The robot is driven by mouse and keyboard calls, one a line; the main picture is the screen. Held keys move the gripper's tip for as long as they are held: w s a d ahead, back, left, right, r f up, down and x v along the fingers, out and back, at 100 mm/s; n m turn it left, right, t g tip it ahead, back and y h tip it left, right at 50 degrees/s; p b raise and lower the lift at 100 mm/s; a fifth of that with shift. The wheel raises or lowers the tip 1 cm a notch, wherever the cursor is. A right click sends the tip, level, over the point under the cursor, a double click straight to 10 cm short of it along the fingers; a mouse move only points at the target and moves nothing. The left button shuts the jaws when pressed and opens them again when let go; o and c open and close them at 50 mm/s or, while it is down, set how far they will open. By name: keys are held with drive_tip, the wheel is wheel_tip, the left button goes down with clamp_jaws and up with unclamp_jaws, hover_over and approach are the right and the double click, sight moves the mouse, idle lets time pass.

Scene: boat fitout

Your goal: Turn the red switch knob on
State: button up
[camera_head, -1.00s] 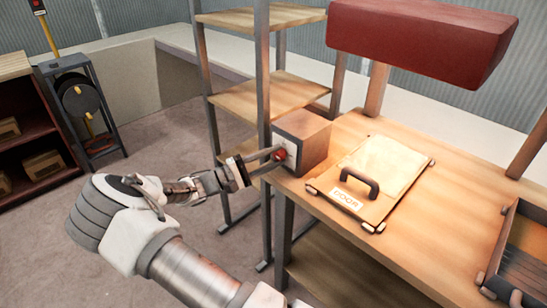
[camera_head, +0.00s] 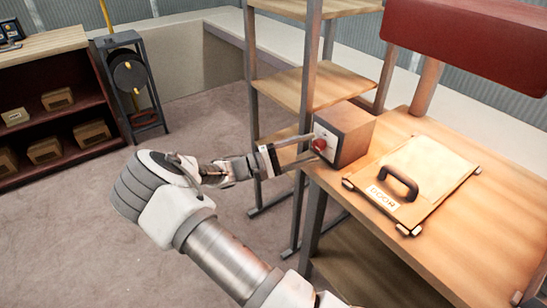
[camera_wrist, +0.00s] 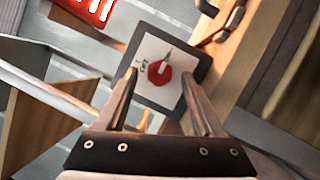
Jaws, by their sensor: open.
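The red switch knob (camera_head: 319,145) sits on a pale plate on the front face of a brown box (camera_head: 352,133) at the left end of the workbench. In the wrist view the red knob (camera_wrist: 160,74) lies on a white plate (camera_wrist: 149,58) with a dark border, and has a pale pointer mark. My gripper (camera_head: 308,149) is open, its fingers pointing at the plate. In the wrist view my gripper (camera_wrist: 162,80) has one finger on each side of the knob, with gaps visible. I cannot tell how far the fingertips are from the plate.
A panel with a black handle marked DOOR (camera_head: 414,184) lies on the workbench beside the box. A metal-framed shelf (camera_head: 286,90) stands just behind my gripper. A red beam (camera_head: 470,45) hangs above the bench. Open floor (camera_head: 200,130) lies to the left.

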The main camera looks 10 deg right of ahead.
drive_tip(key=a+f, duration=0.3)
drive_tip(key=a, duration=1.2)
drive_tip(key=shift+s+p, duration=0.15)
drive_tip(key=shift+p, duration=0.3)
drive_tip(key=shift+r, duration=0.1)
drive_tip(key=s+d+r+m+g+y, duration=0.35)
drive_tip(key=s+d+r+y, duration=0.45)
drive_tip(key=s+d+y, duration=0.3)
drive_tip(key=s+a+r+t+y, duration=0.2)
drive_tip(key=s+r+t+y, duration=0.25)
drive_tip(key=s, duration=0.35)
drive_tip(key=s+a+r+t+y, duration=0.35)
drive_tip(key=s+r+y, duration=0.2)
drive_tip(key=s, duration=0.25)
wheel_tip(320, 180, up, 16)
drive_tip(key=d+p, duration=0.1)
drive_tip(key=p, duration=1.3)
drive_tip(key=shift+s+f+t+h+p, duration=0.15)
drive_tip(key=shift+f+t+h+p, duration=0.1)
drive_tip(key=shift+t+h+p, duration=0.15)
